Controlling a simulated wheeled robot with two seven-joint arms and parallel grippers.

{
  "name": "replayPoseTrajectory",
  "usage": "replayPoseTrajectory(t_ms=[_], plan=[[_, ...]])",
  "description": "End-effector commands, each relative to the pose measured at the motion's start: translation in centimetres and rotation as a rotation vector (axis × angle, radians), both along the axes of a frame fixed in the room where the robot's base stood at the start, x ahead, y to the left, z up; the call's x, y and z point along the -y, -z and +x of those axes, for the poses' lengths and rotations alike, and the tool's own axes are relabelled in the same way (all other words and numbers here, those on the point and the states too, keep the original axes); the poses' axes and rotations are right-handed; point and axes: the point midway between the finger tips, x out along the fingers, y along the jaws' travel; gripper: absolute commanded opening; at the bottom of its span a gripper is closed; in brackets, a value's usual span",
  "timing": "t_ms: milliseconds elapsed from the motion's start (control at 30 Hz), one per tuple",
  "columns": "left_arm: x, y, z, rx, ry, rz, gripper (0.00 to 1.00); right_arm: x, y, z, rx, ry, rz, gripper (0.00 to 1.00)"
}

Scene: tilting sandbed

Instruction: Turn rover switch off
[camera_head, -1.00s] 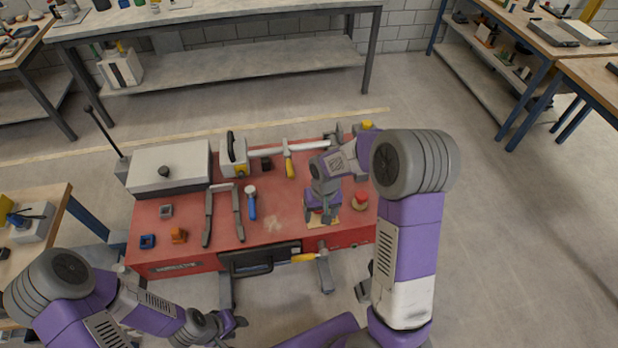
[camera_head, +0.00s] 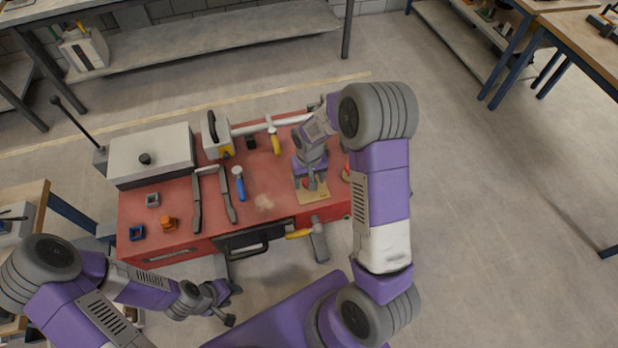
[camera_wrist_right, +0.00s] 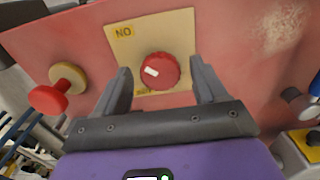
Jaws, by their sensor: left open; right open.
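The rover switch is a red round knob (camera_wrist_right: 160,70) with a white mark pointing left in the right wrist view. It sits on a pale yellow plate (camera_wrist_right: 125,45) marked with letters that appear inverted. The plate also shows on the red bench in the head view (camera_head: 318,196). My right gripper (camera_wrist_right: 163,88) is open, its fingers on either side of the knob; whether they touch it I cannot tell. In the head view the right gripper (camera_head: 311,184) hides the knob. My left gripper (camera_head: 228,304) is open and empty, in front of the bench.
A red mushroom button (camera_wrist_right: 48,98) stands beside the plate and also shows in the head view (camera_head: 346,172).

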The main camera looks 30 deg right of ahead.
Motion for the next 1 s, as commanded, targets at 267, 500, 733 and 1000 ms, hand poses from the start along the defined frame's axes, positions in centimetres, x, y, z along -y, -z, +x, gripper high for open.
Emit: replayPoseTrajectory(t_ms=[267, 500, 733, 1000], plan=[[0.0, -0.01, 0.01, 0.0, 0.0, 0.0, 0.43, -0.01, -0.04, 0.01, 0.0, 0.0, 0.0, 0.48], [0.0, -0.01, 0.01, 0.0, 0.0, 0.0, 0.43, 0.0, -0.05, 0.01, 0.0, 0.0, 0.0, 0.16], [0.0, 0.03, 0.01, 0.0, 0.0, 0.0, 0.43, 0.0, -0.06, 0.02, 0.001, -0.023, 0.001, 0.16], [0.0, 0.23, 0.01, 0.0, 0.0, 0.0, 0.43, 0.04, -0.05, 0.03, 0.002, -0.16, 0.001, 0.16]])
